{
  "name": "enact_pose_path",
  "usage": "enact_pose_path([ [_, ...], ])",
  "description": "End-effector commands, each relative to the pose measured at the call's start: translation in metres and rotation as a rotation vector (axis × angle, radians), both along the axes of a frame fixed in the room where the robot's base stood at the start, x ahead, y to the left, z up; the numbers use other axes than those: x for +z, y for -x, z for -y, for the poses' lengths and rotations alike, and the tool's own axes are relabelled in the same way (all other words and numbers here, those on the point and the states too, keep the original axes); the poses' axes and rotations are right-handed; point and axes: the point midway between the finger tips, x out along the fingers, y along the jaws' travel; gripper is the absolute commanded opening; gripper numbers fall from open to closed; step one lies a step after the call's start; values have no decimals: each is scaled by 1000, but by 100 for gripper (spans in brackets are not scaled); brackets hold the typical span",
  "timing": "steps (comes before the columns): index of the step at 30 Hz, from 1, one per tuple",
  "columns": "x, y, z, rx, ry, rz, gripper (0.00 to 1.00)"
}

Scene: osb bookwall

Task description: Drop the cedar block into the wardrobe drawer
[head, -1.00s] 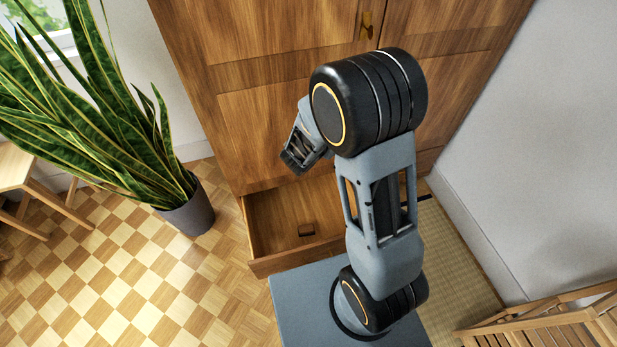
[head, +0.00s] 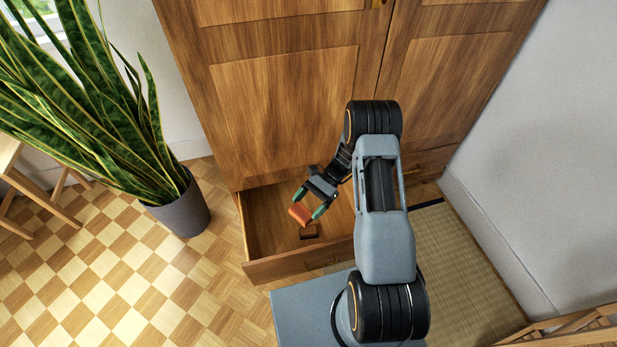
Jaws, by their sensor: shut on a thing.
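The cedar block (head: 299,215), a small orange-brown piece, is at the tips of my gripper (head: 308,204). The gripper's green-tipped fingers are shut on it, and it is tilted. The gripper reaches down from the right over the open wardrobe drawer (head: 285,266). In this view the block appears over the drawer's inside; its exact height above the drawer floor is hard to tell. A darker brown block (head: 309,232) lies on the drawer floor, just below the held block in the picture.
The wardrobe (head: 290,110) rises behind the drawer with its doors shut. A potted snake plant (head: 180,208) stands left of the drawer. A wooden stool (head: 40,195) is at far left. A slatted wooden item (head: 575,330) is at lower right. Checkered floor left of the drawer is clear.

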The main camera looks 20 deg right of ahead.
Motion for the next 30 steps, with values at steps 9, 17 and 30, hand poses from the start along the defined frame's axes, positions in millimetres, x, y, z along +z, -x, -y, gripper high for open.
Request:
enact_pose_path([
  [9, -34, -106, 3, -852, 4, 1, 56],
  [17, -44, -156, 36, -1224, 4, 4, 56],
  [30, -63, -169, 50, -1340, 3, 2, 56],
])
